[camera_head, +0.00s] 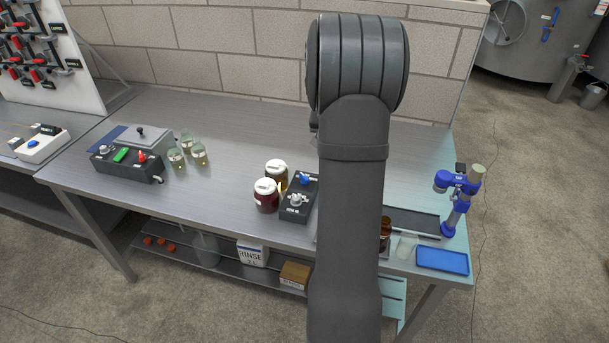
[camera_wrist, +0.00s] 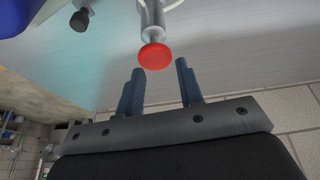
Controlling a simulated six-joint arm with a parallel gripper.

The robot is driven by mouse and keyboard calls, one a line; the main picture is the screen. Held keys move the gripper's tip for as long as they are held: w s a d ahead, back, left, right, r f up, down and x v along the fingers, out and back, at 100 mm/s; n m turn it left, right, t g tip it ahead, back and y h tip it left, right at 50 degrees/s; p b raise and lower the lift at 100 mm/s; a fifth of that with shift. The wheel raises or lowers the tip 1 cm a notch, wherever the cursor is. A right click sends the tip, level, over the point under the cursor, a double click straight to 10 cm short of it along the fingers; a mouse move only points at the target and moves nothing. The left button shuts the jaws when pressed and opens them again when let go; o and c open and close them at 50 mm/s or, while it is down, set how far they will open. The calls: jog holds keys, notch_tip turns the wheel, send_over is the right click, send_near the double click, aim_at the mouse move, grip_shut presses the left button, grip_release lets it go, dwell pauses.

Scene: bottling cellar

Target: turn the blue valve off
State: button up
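A small blue valve handle (camera_head: 305,179) sits at the far end of a dark box (camera_head: 292,214) on the bench, just left of my arm in the head view. A silver fitting (camera_head: 297,199) is on the same box. My gripper is hidden behind my arm in the head view. In the wrist view my gripper (camera_wrist: 161,80) is open, with two dark blue-grey fingers apart and nothing between them. A round red knob (camera_wrist: 155,56) on a silver shaft is just beyond the fingertips. I cannot tell whether a blue shape (camera_wrist: 22,14) at top left there is the valve.
Two lidded jars (camera_head: 266,196) stand close left of the dark box. Several glasses (camera_head: 198,153) and a control box (camera_head: 127,160) are farther left. A blue stand (camera_head: 453,207) and blue tray (camera_head: 442,261) are at right. Bench between glasses and jars is clear.

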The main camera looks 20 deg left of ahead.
aim_at(304, 176)
jog(key=s+a+r+n+g, duration=0.4)
jog(key=s+a+r+n, duration=0.25)
jog(key=r+n, duration=0.25)
jog(key=f, duration=1.7)
jog(key=shift+s+d+f, duration=0.15)
jog(key=shift+s+f, duration=0.15)
jog(key=shift+s, duration=0.1)
grip_shut()
